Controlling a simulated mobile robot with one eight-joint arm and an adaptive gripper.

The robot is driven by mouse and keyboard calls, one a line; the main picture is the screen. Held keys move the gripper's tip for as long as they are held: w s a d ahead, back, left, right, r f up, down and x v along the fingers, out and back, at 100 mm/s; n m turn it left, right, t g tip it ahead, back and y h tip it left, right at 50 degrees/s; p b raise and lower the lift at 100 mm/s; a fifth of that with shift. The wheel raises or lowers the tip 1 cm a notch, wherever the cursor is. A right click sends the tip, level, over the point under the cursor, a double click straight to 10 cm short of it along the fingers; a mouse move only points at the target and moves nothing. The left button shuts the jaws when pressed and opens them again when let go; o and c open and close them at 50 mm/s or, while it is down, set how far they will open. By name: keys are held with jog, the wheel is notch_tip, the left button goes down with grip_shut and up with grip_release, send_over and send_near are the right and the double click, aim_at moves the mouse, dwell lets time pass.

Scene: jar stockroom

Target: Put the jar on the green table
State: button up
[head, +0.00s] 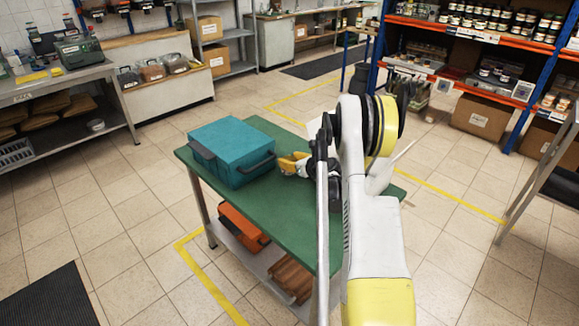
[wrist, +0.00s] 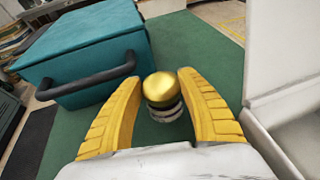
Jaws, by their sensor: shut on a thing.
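The green table (head: 262,219) stands in the middle of the head view, with its green top also filling much of the wrist view (wrist: 75,130). The jar (wrist: 163,88) has a shiny gold lid and shows between my yellow fingers in the wrist view. My gripper (wrist: 161,78) is shut on the jar, one finger on each side. In the head view my gripper (head: 293,164) is over the table top, right of the teal box; my arm hides the jar there. Whether the jar's base touches the table cannot be told.
A teal box (head: 232,150) with dark handles stands on the table, close left of my gripper. A white panel-like thing (wrist: 286,50) is close on the right. The table's near part is bare. An orange case (head: 243,228) lies on the lower shelf. Shelves with jars (head: 490,30) stand behind.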

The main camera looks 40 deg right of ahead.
jog(key=shift+f, duration=0.75)
jog(key=shift+f, duration=0.1)
jog(key=o, duration=1.3)
